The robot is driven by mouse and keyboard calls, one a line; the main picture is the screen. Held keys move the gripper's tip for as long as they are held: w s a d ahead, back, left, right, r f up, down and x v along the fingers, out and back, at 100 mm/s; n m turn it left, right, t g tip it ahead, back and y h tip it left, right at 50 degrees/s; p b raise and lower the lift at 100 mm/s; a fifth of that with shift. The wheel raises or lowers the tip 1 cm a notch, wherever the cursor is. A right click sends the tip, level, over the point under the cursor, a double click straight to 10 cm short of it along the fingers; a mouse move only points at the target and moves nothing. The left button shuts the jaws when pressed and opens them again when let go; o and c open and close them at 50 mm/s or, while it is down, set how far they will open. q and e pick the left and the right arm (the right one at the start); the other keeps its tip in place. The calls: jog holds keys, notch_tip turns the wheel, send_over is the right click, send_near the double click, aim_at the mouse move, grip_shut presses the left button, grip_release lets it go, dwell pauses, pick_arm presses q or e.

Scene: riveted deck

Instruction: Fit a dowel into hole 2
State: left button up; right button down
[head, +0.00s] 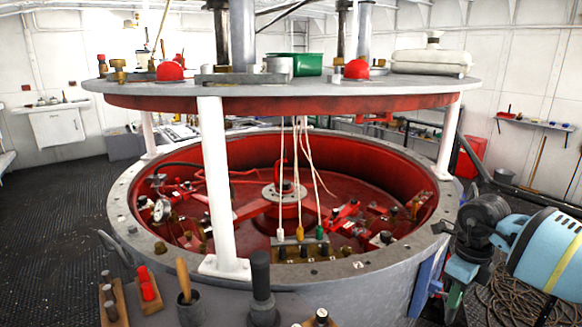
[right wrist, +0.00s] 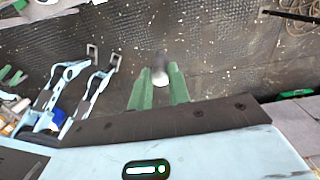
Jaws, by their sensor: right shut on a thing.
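My right gripper (right wrist: 161,78) is shut on a pale, round-ended piece (right wrist: 160,70), perhaps a dowel, over the dark deck. In the head view my right gripper (head: 453,303) is low at the right, outside the ring, and what it holds is not clear there. A small wooden block (head: 300,252) with several dark round spots stands inside the near rim; I cannot tell pegs from holes, nor which is hole 2. Dark upright pegs (head: 109,310) stand on a wooden board at lower left, beside red pegs (head: 147,284) on another board. My left gripper is out of view.
A grey ring with a red inside (head: 380,268) fills the middle, under a round plate (head: 300,92) on white posts (head: 217,180). A dark post (head: 261,280) and a pot with a stick (head: 187,300) stand in front.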

jog(key=shift+s+a+n, duration=0.15)
jog(key=shift+a+n, duration=0.1)
jog(key=shift+n, duration=0.15)
jog(key=s+a+n, duration=0.6)
jog(key=s+n, duration=0.3)
jog(key=n, duration=0.5)
jog(key=s+a+f+n, duration=0.1)
jog(key=s+a+n, duration=0.6)
jog(key=n, duration=0.7)
jog(key=s, duration=0.2)
jog(key=shift+s+f, duration=0.25)
jog(key=shift+s, duration=0.15)
